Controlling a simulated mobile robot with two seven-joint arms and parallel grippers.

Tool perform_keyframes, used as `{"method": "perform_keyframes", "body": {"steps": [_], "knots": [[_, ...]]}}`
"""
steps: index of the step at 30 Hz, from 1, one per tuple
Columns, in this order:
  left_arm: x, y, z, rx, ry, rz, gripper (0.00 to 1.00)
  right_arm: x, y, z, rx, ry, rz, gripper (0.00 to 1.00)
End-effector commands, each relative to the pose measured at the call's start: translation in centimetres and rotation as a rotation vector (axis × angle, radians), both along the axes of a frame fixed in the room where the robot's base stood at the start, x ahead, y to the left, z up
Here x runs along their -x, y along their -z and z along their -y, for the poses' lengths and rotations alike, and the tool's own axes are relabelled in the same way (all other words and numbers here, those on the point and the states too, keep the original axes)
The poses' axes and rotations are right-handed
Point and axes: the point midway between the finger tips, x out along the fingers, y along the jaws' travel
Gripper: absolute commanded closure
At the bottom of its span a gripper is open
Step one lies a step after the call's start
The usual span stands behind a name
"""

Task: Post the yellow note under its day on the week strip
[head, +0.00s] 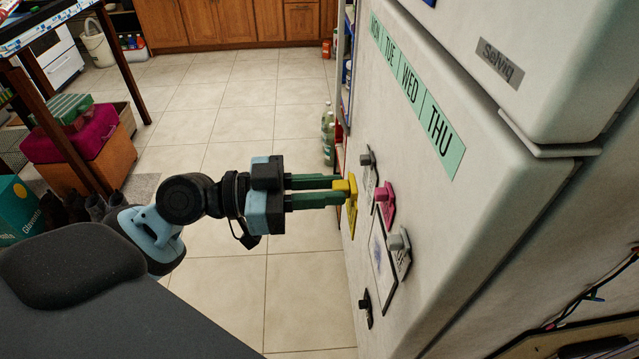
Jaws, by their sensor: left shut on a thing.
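The yellow note (352,216) is a thin tile with a yellow knob, near the left edge of the fridge door. My left gripper (338,191) is shut on its knob, coming in from the left. I cannot tell whether the note touches the door. The pale green week strip (437,128) runs slantwise across the upper door, above and right of the note. It reads MON, TUE, WED, THU from upper left to lower right. Any writing on the yellow note is not readable from here. My right gripper is out of view.
On the fridge door (455,235), a pink note (388,210), grey-knobbed notes (402,258) and a black magnet (367,311) sit close right of and below the yellow note. Door space just below the strip looks bare. The tiled floor left of the fridge is open.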

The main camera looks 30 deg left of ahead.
Motion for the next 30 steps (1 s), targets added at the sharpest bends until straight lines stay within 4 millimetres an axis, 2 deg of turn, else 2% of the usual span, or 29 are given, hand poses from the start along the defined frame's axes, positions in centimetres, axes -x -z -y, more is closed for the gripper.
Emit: {"method": "perform_keyframes", "body": {"steps": [20, 30], "knots": [[-3.1, -0.5, 4.8, 0.002, 0.002, 0.004, 0.94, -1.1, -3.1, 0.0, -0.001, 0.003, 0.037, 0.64], [-4.6, -0.1, 6.8, 0.001, 0.001, 0.002, 0.94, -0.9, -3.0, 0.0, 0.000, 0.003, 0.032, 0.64]]}}
